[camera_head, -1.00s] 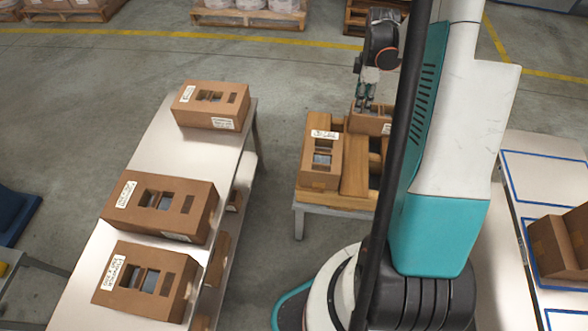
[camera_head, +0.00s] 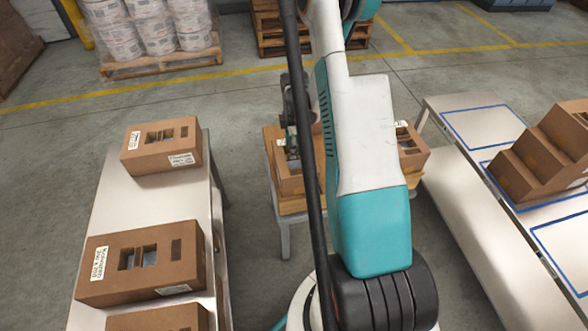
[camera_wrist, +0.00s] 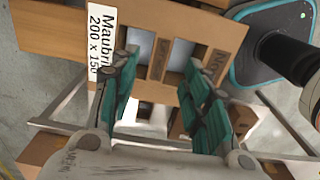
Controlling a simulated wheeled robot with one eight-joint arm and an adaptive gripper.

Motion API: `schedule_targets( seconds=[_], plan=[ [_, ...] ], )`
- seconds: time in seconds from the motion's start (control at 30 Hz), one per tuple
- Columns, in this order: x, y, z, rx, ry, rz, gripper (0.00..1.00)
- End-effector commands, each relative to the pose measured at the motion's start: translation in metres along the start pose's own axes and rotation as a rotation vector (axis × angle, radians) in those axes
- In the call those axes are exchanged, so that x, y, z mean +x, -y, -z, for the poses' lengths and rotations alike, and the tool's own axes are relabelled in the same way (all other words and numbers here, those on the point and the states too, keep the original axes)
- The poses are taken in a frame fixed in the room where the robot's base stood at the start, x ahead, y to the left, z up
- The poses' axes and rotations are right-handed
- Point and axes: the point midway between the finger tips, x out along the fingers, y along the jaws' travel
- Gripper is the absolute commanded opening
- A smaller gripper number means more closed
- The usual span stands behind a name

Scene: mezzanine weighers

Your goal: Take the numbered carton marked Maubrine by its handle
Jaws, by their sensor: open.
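The carton marked "Maubri…" and "200 x 150" (camera_wrist: 150,22) fills the upper middle of the wrist view. It is brown, with a white label, two window openings and a narrow bar (camera_wrist: 159,60) between them. In the head view, the carton under my gripper (camera_head: 288,184) sits at the left of a wooden platform, partly hidden by my arm. My gripper (camera_wrist: 156,78) is open, with teal fingers at either side of the bar in the picture. I cannot tell whether they touch the carton. In the head view my gripper (camera_head: 291,150) is right over that carton.
Another carton (camera_head: 411,150) stands on the platform (camera_head: 293,206), right of my arm. A pale table (camera_head: 95,206) at left carries several similar cartons (camera_head: 150,262). A blue-marked table (camera_head: 480,122) at right holds stepped brown boxes (camera_head: 545,160). Floor is clear between the tables and platform.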

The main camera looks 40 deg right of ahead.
Motion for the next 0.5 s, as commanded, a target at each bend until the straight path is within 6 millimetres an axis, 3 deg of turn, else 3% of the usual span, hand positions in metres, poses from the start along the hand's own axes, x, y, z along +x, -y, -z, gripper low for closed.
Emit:
schedule_targets(
  seconds=[0.27, 0.5],
  plan=[
    [0.017, 0.000, 0.000, 0.000, 0.000, 0.000, 0.43],
    [0.051, -0.001, 0.000, 0.000, 0.000, 0.001, 0.43]
  ],
)
